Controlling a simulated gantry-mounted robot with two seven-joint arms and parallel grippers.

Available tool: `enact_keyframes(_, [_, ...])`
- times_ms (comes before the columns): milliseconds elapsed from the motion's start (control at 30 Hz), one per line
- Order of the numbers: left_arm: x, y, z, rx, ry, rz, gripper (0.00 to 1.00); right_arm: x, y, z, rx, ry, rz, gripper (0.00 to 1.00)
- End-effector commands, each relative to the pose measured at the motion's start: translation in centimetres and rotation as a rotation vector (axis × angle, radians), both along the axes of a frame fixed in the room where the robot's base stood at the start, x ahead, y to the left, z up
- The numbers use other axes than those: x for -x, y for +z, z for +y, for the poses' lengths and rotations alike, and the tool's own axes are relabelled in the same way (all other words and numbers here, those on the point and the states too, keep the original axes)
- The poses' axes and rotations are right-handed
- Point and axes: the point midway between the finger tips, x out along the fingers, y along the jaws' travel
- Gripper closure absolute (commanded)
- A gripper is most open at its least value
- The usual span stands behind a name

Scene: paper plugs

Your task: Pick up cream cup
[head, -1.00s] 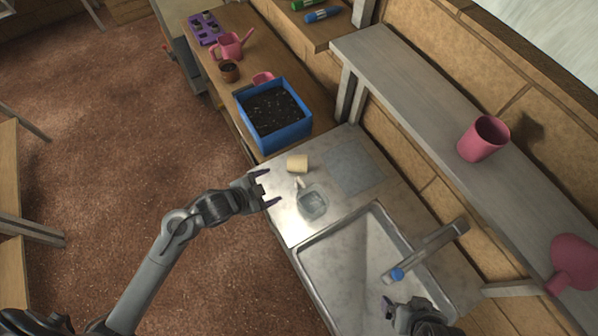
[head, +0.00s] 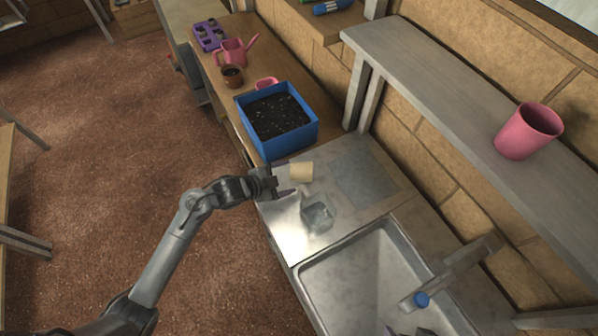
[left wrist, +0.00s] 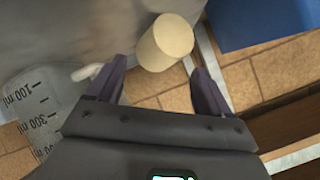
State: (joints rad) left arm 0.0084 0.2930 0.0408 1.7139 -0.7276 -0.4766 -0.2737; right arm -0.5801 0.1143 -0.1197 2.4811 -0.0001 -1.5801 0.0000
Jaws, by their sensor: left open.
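The cream cup (head: 301,172) is a small pale cylinder on the metal counter beside the sink, near the blue box. My left gripper (head: 281,182) is at the counter's left edge, just left of the cup, with its fingers pointing toward it. In the left wrist view the cup (left wrist: 165,42) lies just ahead of the open fingertips (left wrist: 159,70), roughly between them and nearer the right finger. No grip on the cup shows.
A clear measuring beaker (head: 317,214) stands close to the cup; it also shows in the left wrist view (left wrist: 38,112). A blue box of soil (head: 279,147) is just behind the cup. The sink (head: 330,275) lies in front, with a faucet (head: 460,265). A pink cup (head: 528,131) is on the shelf.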

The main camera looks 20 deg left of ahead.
Motion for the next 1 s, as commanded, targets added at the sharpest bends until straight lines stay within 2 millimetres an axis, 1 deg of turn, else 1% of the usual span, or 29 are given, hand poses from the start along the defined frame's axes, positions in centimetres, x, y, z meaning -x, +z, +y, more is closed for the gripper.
enact_keyframes(133, [-0.7,-0.4,-0.4,0.001,0.000,0.000,0.20,0.0,-0.1,0.0,0.000,0.000,0.000,0.04])
enact_keyframes(300, [-2.5,-1.1,-1.4,0.004,0.002,0.000,0.20,0.0,-0.4,0.0,0.001,0.002,0.001,0.04])
enact_keyframes(467, [-3.8,-2.0,-2.2,0.001,0.000,0.000,0.20,0.0,-0.7,-0.1,0.006,0.004,0.001,0.04])
enact_keyframes(600, [-4.2,-2.3,-2.4,-0.001,0.001,0.001,0.20,0.0,-0.7,-0.2,0.010,0.007,0.002,0.04])
enact_keyframes(800, [-4.2,-2.3,-2.4,-0.001,0.001,0.001,0.20,0.1,-0.7,-0.2,0.010,0.007,0.002,0.04])
enact_keyframes(867, [-4.2,-2.3,-2.4,-0.001,0.001,0.001,0.27,0.1,-0.7,-0.2,0.010,0.007,0.002,0.04])
enact_keyframes(1000, [-4.2,-2.3,-2.4,-0.001,0.001,0.001,0.49,0.1,-0.7,-0.2,0.009,0.006,0.002,0.04])
